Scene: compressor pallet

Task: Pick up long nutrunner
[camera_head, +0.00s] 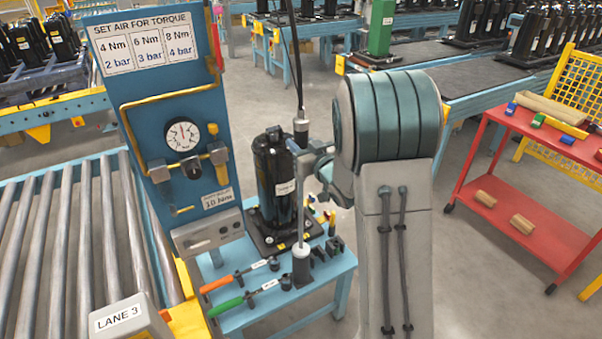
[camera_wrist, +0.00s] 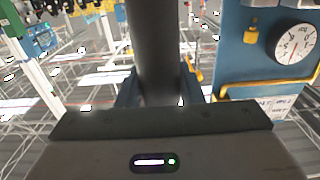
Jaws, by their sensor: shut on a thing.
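The long nutrunner (camera_head: 301,205) hangs upright from a dark cable, a thin grey tool with a dark upper end and a thicker lower end above the blue stand. My gripper (camera_head: 308,153), partly hidden by my arm, is shut on its upper part. In the wrist view, a dark grey upright cylinder (camera_wrist: 157,50) stands between the fingers of my gripper (camera_wrist: 160,95). Its lower end is hidden there by the gripper body.
A black compressor (camera_head: 272,180) stands just behind the tool on the light-blue stand (camera_head: 335,268). Orange (camera_head: 217,284) and green (camera_head: 226,305) handled wrenches lie in front. A blue gauge panel (camera_head: 165,100) and roller conveyor (camera_head: 60,250) are left. A red cart (camera_head: 530,170) is right.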

